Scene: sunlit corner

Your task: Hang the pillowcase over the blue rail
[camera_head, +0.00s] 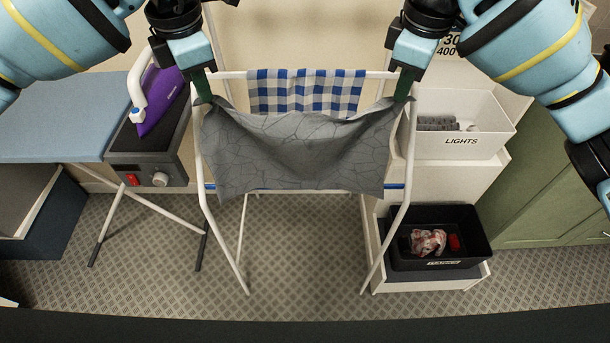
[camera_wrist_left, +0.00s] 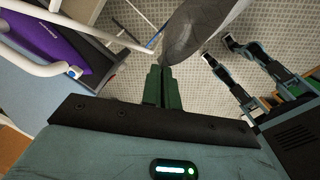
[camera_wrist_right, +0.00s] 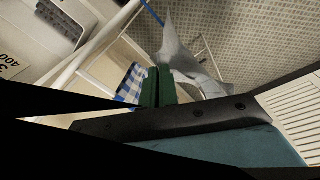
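The grey pillowcase (camera_head: 290,152), with a dark crackle pattern, hangs between my two grippers and sags in the middle, in front of the white drying rack. My left gripper (camera_head: 204,98) is shut on its upper left corner; the cloth also shows at the fingertips in the left wrist view (camera_wrist_left: 195,30). My right gripper (camera_head: 402,97) is shut on its upper right corner, and the cloth shows beyond the fingers in the right wrist view (camera_wrist_right: 185,60). The blue rail (camera_head: 396,186) is mostly hidden behind the pillowcase; short ends show low on the rack.
A blue checked cloth (camera_head: 305,90) hangs on the rack's back rail. A purple iron (camera_head: 160,100) and ironing board (camera_head: 60,125) stand left. At right are a white LIGHTS bin (camera_head: 460,125) and a black bin (camera_head: 440,238). The floor in front is clear.

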